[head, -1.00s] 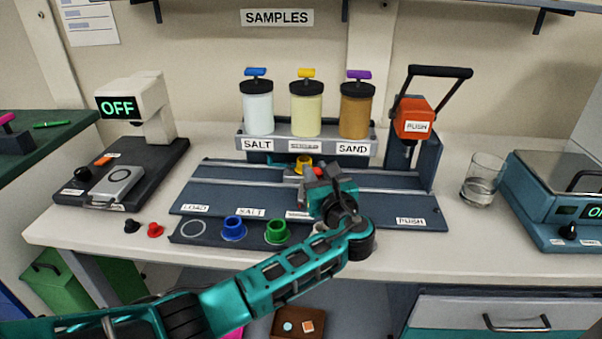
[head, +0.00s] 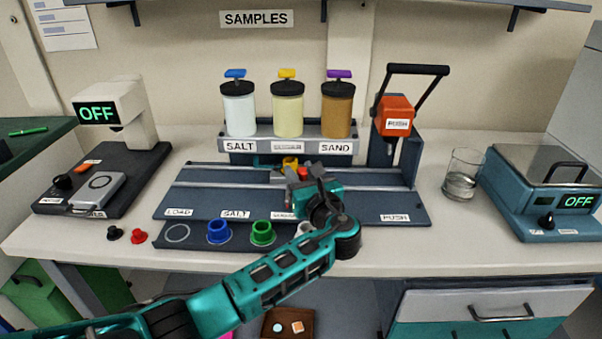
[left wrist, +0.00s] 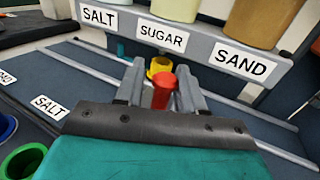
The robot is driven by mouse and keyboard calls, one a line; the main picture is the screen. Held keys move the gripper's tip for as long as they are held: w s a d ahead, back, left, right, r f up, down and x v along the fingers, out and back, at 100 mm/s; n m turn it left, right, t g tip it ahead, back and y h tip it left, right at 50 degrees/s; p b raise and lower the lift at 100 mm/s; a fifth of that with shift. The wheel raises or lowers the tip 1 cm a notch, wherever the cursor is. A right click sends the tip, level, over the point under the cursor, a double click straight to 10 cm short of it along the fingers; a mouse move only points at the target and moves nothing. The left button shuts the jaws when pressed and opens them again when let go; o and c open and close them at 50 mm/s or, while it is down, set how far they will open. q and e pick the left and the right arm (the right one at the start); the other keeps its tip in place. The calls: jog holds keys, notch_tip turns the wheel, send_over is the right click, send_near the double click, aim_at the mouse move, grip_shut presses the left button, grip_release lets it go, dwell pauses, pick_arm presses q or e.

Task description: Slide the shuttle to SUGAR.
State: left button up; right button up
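The shuttle (head: 281,175) sits on the railed track, below the middle jar. It carries a yellow cup (head: 290,163) and a red knob (head: 303,172). My left gripper (head: 300,182) is low over the track at the knob. In the left wrist view its fingers (left wrist: 160,80) stand apart on either side of the red knob (left wrist: 165,91), with a narrow gap on the left; the yellow cup (left wrist: 159,66) is just beyond. The SUGAR label (left wrist: 162,36) shows on the dispenser shelf. The track's own third label (head: 283,215) is partly hidden by my arm. My right gripper is out of view.
Salt (head: 239,108), sugar (head: 287,108) and sand (head: 337,108) jars stand above the track. An orange press (head: 394,117) stands at its right end. Blue (head: 218,232) and green (head: 262,233) cups sit in front. A glass (head: 461,176) and a scale (head: 545,195) are right.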

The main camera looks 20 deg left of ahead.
pick_arm(q)
jog(key=p+v, duration=0.1)
jog(key=v, duration=1.2)
